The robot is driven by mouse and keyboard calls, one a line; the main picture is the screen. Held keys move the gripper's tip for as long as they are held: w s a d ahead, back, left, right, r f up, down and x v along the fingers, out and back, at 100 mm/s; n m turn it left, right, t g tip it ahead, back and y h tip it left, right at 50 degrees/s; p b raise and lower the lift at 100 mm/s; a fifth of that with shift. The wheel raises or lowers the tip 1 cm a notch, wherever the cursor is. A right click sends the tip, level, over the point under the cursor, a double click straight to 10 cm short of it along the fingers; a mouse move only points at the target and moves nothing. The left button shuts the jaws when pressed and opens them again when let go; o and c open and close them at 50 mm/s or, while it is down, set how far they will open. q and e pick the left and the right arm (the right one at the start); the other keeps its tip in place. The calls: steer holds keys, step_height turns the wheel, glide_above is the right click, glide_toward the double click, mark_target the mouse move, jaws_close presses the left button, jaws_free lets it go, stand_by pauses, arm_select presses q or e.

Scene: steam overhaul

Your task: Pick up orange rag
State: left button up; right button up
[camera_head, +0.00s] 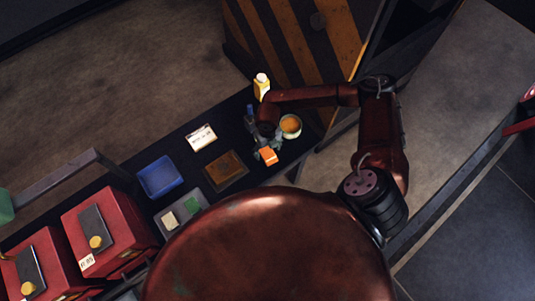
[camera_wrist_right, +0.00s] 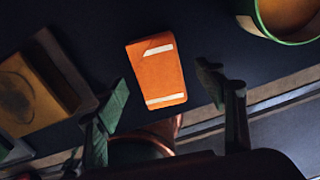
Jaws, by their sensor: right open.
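The orange rag (camera_head: 268,156) lies on the dark bench top near its right end. In the right wrist view the rag (camera_wrist_right: 157,75) is a flat orange rectangle with two white stripes. My right gripper (camera_head: 266,147) is over the rag. In the right wrist view its two green fingers are apart, one on each side of the rag's near part, with visible gaps; the gripper (camera_wrist_right: 163,88) holds nothing. The height of the fingers above the bench is hard to tell. My left gripper does not show.
A round bowl with orange contents (camera_head: 291,125) stands close right of the rag. A brown tray (camera_head: 226,171) is to its left, then a blue tray (camera_head: 160,176). A yellow bottle (camera_head: 262,87) stands behind. Red boxes (camera_head: 110,232) are at the far left.

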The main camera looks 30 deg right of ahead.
step_height(320, 180, down, 2)
steer(key=shift+f, duration=0.1)
steer(key=shift+c, duration=0.5)
steer(key=c, duration=1.1)
